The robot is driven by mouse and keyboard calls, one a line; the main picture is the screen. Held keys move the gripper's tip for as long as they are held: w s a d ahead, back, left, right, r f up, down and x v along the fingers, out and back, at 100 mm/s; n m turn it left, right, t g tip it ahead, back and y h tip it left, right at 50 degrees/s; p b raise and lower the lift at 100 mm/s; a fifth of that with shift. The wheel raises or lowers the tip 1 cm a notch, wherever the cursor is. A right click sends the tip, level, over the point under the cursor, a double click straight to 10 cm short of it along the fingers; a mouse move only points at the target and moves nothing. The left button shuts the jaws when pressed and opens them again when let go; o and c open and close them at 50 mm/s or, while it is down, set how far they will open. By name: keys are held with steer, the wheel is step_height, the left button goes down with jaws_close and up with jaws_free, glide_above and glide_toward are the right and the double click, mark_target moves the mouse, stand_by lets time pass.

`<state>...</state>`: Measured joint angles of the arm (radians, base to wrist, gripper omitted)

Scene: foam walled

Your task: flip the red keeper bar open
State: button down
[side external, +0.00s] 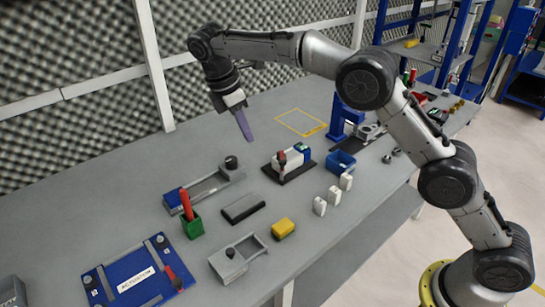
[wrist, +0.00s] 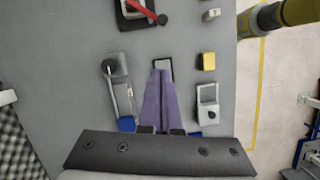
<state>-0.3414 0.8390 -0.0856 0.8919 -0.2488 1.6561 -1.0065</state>
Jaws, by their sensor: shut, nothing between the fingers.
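A red bar (wrist: 148,12) lies slantwise across a small device on a black base (wrist: 124,16) at the top of the wrist view. In the side view the device's black base (side external: 303,170) is mid-table, with the red part (side external: 282,159) at its left end. Another red handle (side external: 172,276) is on a blue plate (side external: 130,287) at front left; I cannot tell for certain which red part is the keeper bar. My gripper (side external: 250,139) has long purple fingers, shut and empty, pointing down above the table. Its fingers (wrist: 162,74) partly cover a black block (wrist: 163,63) in the wrist view.
Near the device stand several white blocks (side external: 320,205), a blue bin (side external: 341,162) and a yellow block (side external: 283,228). A grey fixture (side external: 217,182), a green holder (side external: 191,224) with a red handle and a grey bracket (side external: 238,258) are further left. A foam wall (side external: 60,130) runs behind the table.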

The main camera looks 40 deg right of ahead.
steer(key=s+d+f, duration=0.1)
steer(key=d+f, duration=0.5)
steer(key=f, duration=0.4)
steer(key=shift+s+d+f, duration=0.15)
steer(key=shift+s+d, duration=0.15)
steer(key=shift+d, duration=0.05)
steer(key=shift+s+d+n+t, duration=0.2)
steer(key=shift+s+n+t, duration=0.25)
steer(key=shift+n, duration=0.75)
steer(key=s+d+n+t, duration=0.1)
steer(key=n, duration=0.2)
steer(key=d+n+y, duration=0.1)
steer(key=n, duration=0.3)
steer(key=s+d+n+t, duration=0.1)
steer(key=d+n, duration=0.1)
steer(key=n, duration=0.1)
steer(key=shift+s+d+n+t, duration=0.1)
steer(key=shift+s+n+t, duration=0.2)
steer(key=shift+n+t, duration=0.1)
stand_by(0.4)
steer(key=shift+w, duration=0.1)
